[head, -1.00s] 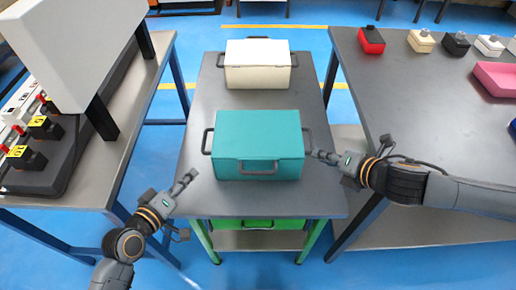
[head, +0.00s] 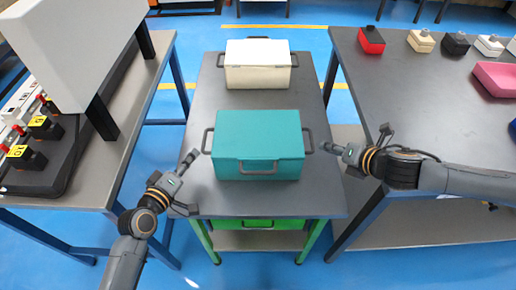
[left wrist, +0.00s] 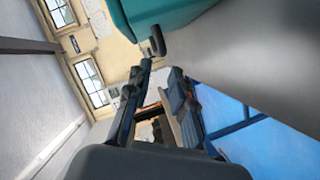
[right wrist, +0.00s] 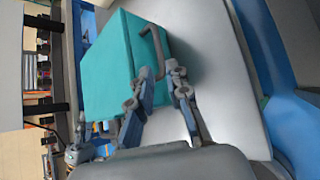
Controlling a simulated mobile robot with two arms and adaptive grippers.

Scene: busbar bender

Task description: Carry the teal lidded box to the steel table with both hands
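The teal lidded box (head: 259,135) stands closed on the grey-topped cart, with dark handles at its left side, right side and front. My left gripper (head: 190,157) is just left and in front of the box's left handle (head: 206,141), apart from it. In the left wrist view its fingers (left wrist: 160,72) are spread and empty, with the handle beyond their tips. My right gripper (head: 326,148) is just right of the right handle (head: 308,141). In the right wrist view its fingers (right wrist: 163,72) are spread, with the handle (right wrist: 157,50) at their tips; contact is unclear.
A white box (head: 257,65) stands behind the teal box on the cart (head: 200,195). A left bench (head: 110,160) carries a machine.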

